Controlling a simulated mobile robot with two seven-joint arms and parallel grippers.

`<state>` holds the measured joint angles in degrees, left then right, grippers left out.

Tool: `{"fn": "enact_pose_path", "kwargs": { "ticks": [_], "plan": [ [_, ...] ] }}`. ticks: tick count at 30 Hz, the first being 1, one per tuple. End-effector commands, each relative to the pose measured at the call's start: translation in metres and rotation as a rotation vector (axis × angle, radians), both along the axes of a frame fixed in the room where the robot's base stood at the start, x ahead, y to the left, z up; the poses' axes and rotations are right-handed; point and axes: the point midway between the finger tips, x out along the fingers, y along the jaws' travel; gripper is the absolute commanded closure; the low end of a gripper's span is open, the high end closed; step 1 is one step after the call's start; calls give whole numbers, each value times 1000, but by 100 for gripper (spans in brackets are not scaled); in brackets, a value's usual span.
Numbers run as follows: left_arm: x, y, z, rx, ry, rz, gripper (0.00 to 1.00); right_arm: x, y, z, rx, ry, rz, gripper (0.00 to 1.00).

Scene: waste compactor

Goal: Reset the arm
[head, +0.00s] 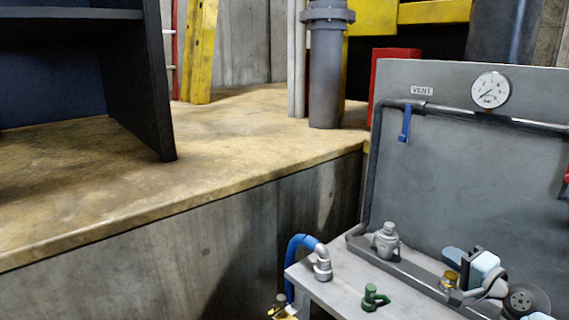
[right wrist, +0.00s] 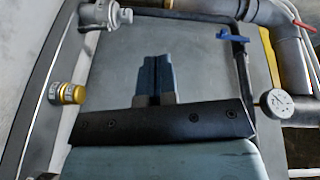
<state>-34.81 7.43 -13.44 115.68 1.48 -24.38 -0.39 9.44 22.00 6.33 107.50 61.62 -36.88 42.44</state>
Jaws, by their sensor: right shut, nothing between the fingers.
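My right gripper (head: 453,256) is low at the right in the head view, above the grey bench (head: 325,290) and in front of the upright grey panel (head: 465,165). In the right wrist view its two dark blue fingers (right wrist: 156,75) lie together, with nothing between them. They point toward the panel's plain grey face. My left gripper is in neither view.
A pressure gauge (head: 490,90) and a blue-handled vent valve (head: 405,122) are on the panel's pipe. A grey fitting (head: 386,240), a green valve (head: 373,297) and a blue hose (head: 300,248) sit low. A concrete ledge (head: 250,150) lies left.

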Motion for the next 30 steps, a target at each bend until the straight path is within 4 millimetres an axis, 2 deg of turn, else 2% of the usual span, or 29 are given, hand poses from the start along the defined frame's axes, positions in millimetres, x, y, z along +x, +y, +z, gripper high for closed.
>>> {"fn": "enact_pose_path", "kwargs": {
  "ticks": [1,6,9,12,15,21,26,28,30],
  "plan": [
    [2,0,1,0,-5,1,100,-12,13,-36,-76,28,-4,100],
    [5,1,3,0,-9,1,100,-67,57,-141,-389,80,6,100],
    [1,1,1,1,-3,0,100,-105,82,-189,-566,96,36,100],
    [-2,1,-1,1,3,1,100,-147,106,-230,-732,103,78,100],
    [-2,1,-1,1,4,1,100,-189,128,-261,-881,101,130,100],
    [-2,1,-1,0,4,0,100,-263,167,-300,-1126,75,235,100],
    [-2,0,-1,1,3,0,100,-318,194,-317,-1290,43,323,100],
    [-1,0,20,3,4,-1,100,-316,193,-293,-1308,31,322,100],
    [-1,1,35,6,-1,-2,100,-316,192,-280,-1309,32,320,100]
  ]
}}
